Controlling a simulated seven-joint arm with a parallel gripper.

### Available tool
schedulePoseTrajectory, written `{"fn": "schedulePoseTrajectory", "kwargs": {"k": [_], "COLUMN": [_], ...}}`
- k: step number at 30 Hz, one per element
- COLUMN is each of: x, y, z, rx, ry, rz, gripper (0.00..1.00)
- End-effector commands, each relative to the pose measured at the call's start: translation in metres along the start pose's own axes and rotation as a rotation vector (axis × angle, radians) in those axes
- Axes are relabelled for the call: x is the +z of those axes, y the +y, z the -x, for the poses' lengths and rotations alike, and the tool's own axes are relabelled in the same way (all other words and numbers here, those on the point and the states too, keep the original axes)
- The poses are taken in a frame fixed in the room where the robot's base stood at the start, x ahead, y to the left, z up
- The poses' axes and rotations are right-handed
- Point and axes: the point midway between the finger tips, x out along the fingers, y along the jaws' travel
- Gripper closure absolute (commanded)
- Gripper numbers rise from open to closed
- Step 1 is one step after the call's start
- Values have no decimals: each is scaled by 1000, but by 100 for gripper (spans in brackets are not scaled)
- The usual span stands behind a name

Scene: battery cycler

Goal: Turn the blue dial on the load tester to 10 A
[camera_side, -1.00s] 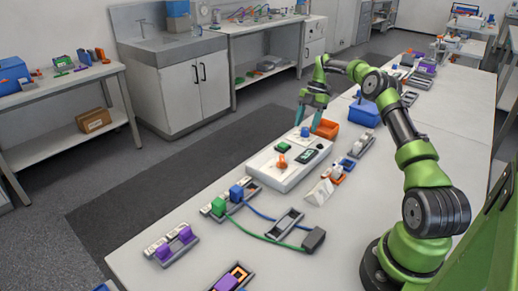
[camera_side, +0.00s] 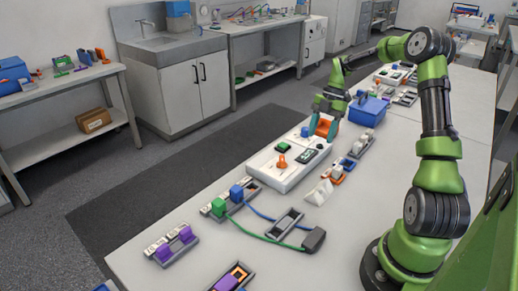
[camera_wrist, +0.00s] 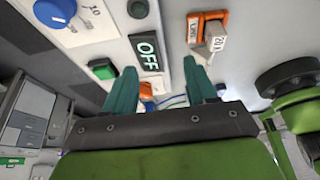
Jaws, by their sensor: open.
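The load tester (camera_side: 263,167) is a long white box on the bench, with a blue dial (camera_side: 305,131) near its far end. In the wrist view the blue dial (camera_wrist: 55,10) is at the top left, partly cut off, with printed marks beside it; its setting cannot be read surely. The tester also has a green button (camera_wrist: 102,69), a display reading OFF (camera_wrist: 145,50), a black knob (camera_wrist: 137,8) and an orange knob (camera_side: 282,162). My gripper (camera_side: 322,136) is open, with its teal fingers to the right of the blue dial and apart from it.
Orange and grey holders (camera_side: 347,164) lie right of the tester. Blue and green cables (camera_side: 275,236) cross the near bench.

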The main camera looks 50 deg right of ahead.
Motion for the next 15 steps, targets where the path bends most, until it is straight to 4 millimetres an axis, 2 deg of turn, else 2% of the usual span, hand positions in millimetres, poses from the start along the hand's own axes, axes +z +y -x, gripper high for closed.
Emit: {"fn": "schedulePoseTrajectory", "kwargs": {"k": [6, 15], "x": [-19, -28], "y": [-27, -38], "z": [-4, -6], "rx": [-1, 1], "ry": [-1, 0], "rz": [-1, -1], "gripper": [43, 43]}}
